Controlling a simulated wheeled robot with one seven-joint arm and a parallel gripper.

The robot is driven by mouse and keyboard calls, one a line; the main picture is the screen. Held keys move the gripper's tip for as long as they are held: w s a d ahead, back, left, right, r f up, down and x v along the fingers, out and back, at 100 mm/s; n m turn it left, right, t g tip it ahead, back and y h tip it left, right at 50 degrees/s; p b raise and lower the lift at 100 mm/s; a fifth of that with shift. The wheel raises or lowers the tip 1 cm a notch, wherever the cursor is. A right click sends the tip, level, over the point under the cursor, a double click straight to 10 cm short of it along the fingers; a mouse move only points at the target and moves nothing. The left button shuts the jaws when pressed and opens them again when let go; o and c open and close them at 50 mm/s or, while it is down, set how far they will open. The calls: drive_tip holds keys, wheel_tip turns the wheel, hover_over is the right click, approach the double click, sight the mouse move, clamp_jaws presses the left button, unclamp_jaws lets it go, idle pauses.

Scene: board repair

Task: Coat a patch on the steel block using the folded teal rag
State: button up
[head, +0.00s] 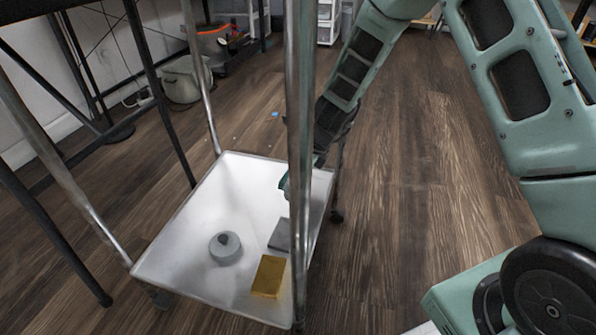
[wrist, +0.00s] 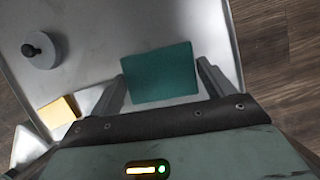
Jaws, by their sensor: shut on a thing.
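My gripper (wrist: 160,82) is shut on the folded teal rag (wrist: 158,72), a flat square between its two fingers in the wrist view. In the head view only a teal sliver of the rag (head: 284,184) shows left of a metal post, which hides most of my gripper. The rag is over the far right part of the tray; I cannot tell its height. The steel block (head: 279,236), a flat grey rectangle, lies on the tray nearer than the rag, beside the post. I cannot make it out in the wrist view.
The white tray (head: 185,235) is a cart's low shelf. A round grey container with a dark knob (head: 225,248) stands on its middle. A yellow block (head: 268,277) lies in front of the steel block. The cart's upright post (head: 299,120) stands close to my arm. Tray space left is clear.

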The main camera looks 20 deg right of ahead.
drive_tip(key=shift+f, duration=0.55)
idle(1.4)
wheel_tip(320, 180, up, 7)
drive_tip(key=p, duration=0.7)
drive_tip(key=shift+r, duration=0.1)
idle(0.4)
